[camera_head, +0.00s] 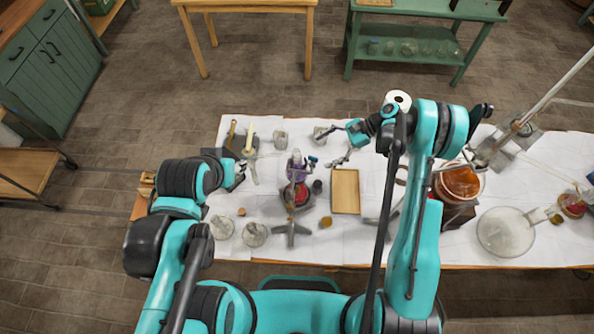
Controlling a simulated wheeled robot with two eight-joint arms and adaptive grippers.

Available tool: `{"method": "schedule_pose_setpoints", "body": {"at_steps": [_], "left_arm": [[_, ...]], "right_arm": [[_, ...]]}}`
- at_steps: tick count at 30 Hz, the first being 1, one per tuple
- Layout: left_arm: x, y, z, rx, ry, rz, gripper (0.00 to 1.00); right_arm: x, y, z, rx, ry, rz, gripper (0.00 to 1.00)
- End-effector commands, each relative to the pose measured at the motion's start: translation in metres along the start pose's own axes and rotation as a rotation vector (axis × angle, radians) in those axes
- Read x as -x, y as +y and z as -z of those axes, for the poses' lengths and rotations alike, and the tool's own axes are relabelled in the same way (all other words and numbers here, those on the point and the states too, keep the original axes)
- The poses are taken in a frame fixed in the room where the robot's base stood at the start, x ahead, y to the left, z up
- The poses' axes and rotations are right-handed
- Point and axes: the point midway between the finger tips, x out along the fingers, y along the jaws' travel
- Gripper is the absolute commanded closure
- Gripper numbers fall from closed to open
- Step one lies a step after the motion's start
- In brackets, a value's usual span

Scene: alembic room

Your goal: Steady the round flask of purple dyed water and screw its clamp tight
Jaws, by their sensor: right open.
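The small flask with purple liquid (295,174) stands near the middle of the white-covered table, above a dark red round thing (297,195). A small blue clamp part (313,160) shows at the flask's upper right. A grey stand foot (291,231) lies just in front. My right gripper (328,135) is open, reaching in from the right, behind and to the right of the flask and apart from it. My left gripper (241,175) is left of the flask, apart from it; its fingers are small and dark, so its opening is unclear.
A wooden tray (345,191) lies right of the flask. A candle (250,138) stands at back left. Glass dishes (255,234) lie at front left.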

Motion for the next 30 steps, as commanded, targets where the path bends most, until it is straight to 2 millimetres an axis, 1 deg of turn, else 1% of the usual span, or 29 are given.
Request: {"method": "schedule_pose_setpoints", "body": {"at_steps": [1,3,8,14,24,30], "left_arm": [[0.000,0.000,0.000,0.000,0.000,0.000,0.60],[0.000,0.000,0.000,0.000,0.000,0.000,0.60],[0.000,0.000,0.000,0.000,0.000,0.000,0.60],[0.000,0.000,0.000,0.000,0.000,0.000,0.60],[0.000,0.000,0.000,0.000,0.000,0.000,0.60],[0.000,0.000,0.000,0.000,0.000,0.000,0.60]], "right_arm": [[-0.006,0.003,0.009,-0.018,-0.022,-0.008,0.13],[-0.013,0.007,0.018,-0.042,-0.048,-0.021,0.13],[-0.023,0.014,0.028,-0.070,-0.080,-0.038,0.13],[-0.038,0.016,0.028,-0.073,-0.085,-0.043,0.13],[-0.088,0.018,0.023,-0.072,-0.084,-0.043,0.13],[-0.112,0.018,0.021,-0.072,-0.084,-0.041,0.13]]}}
